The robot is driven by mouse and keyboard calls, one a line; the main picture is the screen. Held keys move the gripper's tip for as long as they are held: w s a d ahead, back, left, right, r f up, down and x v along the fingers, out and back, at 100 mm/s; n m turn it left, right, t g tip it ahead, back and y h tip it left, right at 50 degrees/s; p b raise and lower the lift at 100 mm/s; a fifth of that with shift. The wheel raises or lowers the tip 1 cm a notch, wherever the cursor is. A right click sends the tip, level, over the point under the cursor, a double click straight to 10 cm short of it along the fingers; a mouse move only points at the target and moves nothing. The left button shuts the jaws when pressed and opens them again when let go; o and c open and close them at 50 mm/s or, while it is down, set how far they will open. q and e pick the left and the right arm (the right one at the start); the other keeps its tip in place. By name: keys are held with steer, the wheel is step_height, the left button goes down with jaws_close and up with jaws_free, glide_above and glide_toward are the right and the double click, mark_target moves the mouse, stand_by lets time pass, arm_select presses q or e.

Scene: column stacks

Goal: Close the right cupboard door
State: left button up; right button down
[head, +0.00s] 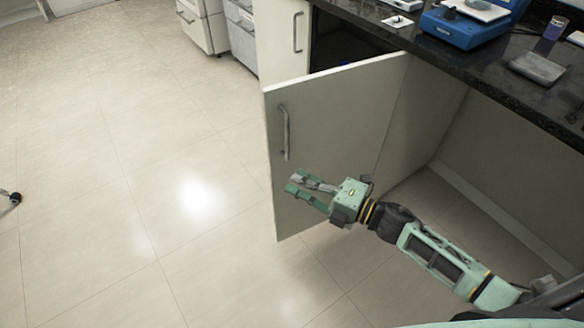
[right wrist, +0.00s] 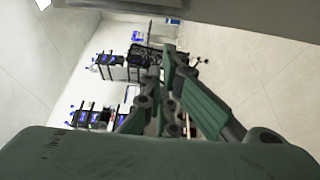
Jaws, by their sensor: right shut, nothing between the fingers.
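The right cupboard door (head: 335,125) is a cream panel standing open, swung out from the counter in the head view. Its outer face is towards me, with a metal handle (head: 285,133) near its free left edge. My right gripper (head: 312,190) is in front of the lower part of this face, below and right of the handle. It is shut and empty; I cannot tell whether it touches the door. Its fingers (right wrist: 172,90) also show in the right wrist view, where I cannot make out the door. My left gripper is not in view.
A second cream door (head: 280,40) with a handle is behind, beside a dark cupboard opening (head: 345,42). The black counter (head: 480,60) carries a blue device (head: 465,28). The tiled floor (head: 110,170) at the left is largely clear.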

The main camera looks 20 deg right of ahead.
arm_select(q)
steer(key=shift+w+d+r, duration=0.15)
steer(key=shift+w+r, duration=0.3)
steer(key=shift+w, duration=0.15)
arm_select(e)
steer(key=w, duration=0.4)
steer(key=shift+w+a, duration=0.4)
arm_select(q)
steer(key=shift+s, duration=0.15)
